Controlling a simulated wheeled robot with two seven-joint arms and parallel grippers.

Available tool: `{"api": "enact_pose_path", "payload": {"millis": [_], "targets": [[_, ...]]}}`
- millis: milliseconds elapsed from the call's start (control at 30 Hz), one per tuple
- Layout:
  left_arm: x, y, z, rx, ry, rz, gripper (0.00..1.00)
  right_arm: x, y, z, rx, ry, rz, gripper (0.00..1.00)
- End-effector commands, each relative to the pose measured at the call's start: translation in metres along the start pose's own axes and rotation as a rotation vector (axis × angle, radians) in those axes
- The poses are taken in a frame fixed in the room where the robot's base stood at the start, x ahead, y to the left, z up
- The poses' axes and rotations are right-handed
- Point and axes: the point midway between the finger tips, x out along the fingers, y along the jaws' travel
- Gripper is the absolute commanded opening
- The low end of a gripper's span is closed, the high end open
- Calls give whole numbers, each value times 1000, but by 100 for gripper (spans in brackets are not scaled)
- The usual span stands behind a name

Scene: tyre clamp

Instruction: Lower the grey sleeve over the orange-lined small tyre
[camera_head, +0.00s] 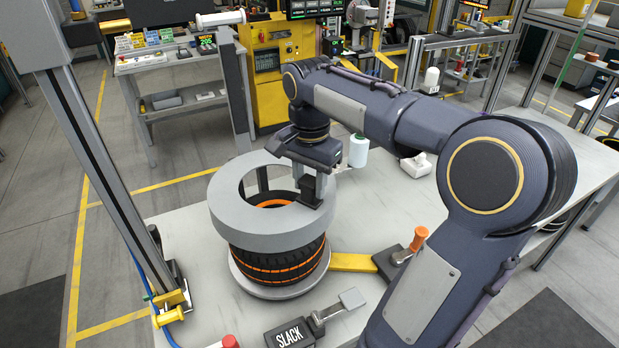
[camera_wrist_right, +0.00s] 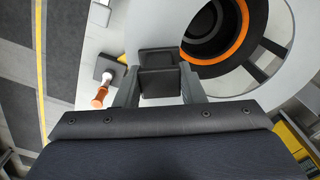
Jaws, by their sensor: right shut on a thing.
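The grey sleeve (camera_head: 231,218) is a thick ring, held roughly level at the tyre. The small tyre (camera_head: 275,262) is black with orange bands and stands on a round grey base. Its side shows below the sleeve, and its orange lining shows through the hole. In the right wrist view the orange lining (camera_wrist_right: 245,42) sits off-centre in the sleeve's hole (camera_wrist_right: 300,50). Whether sleeve and tyre touch is unclear. My right gripper (camera_head: 312,190) is shut on the sleeve's right-hand rim; it also shows in the right wrist view (camera_wrist_right: 160,75). My left gripper is out of view.
A yellow arm with an orange-knobbed lever (camera_head: 419,239) lies right of the tyre. A SLACK block (camera_head: 290,334) with a grey handle is in front. A grey upright post (camera_head: 105,180) stands left of the table.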

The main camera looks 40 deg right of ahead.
Motion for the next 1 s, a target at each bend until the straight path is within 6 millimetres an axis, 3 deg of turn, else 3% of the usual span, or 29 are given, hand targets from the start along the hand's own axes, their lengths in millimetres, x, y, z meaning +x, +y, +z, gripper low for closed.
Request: {"api": "enact_pose_path", "payload": {"millis": [1000], "targets": [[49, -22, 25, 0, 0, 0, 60, 85, 1, 0, 0, 0, 1, 0]]}}
